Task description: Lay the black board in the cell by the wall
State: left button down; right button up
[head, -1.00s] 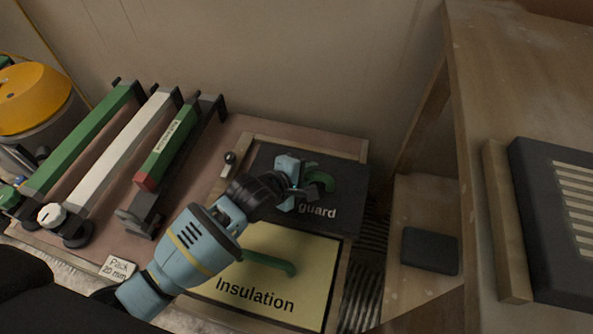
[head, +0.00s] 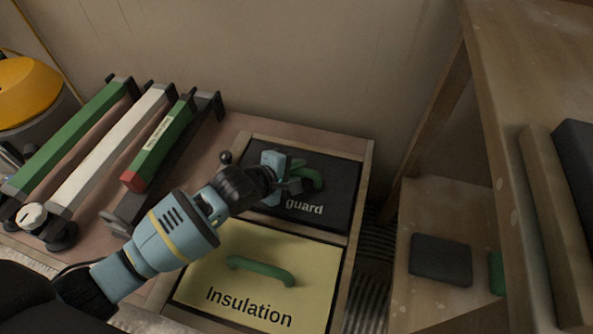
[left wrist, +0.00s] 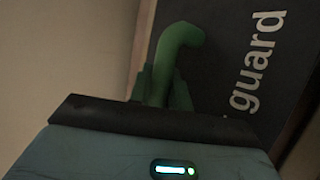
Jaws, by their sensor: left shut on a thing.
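The black board (head: 337,206), with a green handle (head: 316,180) and lettering reading "guard", lies flat within the wooden frame's far cell by the wall, with the frame's rim (head: 364,185) showing around it. I cannot tell whether it is fully down. My left gripper (head: 298,182) is over the board and shut on its handle. In the left wrist view the handle (left wrist: 178,48) stands between the fingers, with the board (left wrist: 225,60) behind it. My forearm hides the board's near left corner. My right gripper is not in view.
A yellow "Insulation" board (head: 235,258) with a green handle lies in the near cell. Green and white bar tools (head: 110,145) lie at the left. A wooden bench (head: 515,110) stands at the right, with a dark block (head: 441,260) on its lower shelf.

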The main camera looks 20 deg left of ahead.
pick_arm(q)
jog(key=shift+r, duration=0.15)
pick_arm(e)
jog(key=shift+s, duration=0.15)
pick_arm(q)
jog(key=c, duration=1.7)
grip_release()
jog(key=shift+c, duration=0.2)
jog(key=o, duration=0.4)
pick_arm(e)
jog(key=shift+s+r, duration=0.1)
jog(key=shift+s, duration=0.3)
pick_arm(q)
jog(key=shift+o, duration=0.2)
jog(key=p+v, duration=0.5)
jog(key=v, duration=0.5)
jog(key=shift+s+r, duration=0.2)
jog(key=shift+r, duration=0.05)
jog(key=shift+s+a+r+p, duration=0.35)
jog(key=shift+s+p, duration=0.1)
jog(key=shift+s, duration=0.15)
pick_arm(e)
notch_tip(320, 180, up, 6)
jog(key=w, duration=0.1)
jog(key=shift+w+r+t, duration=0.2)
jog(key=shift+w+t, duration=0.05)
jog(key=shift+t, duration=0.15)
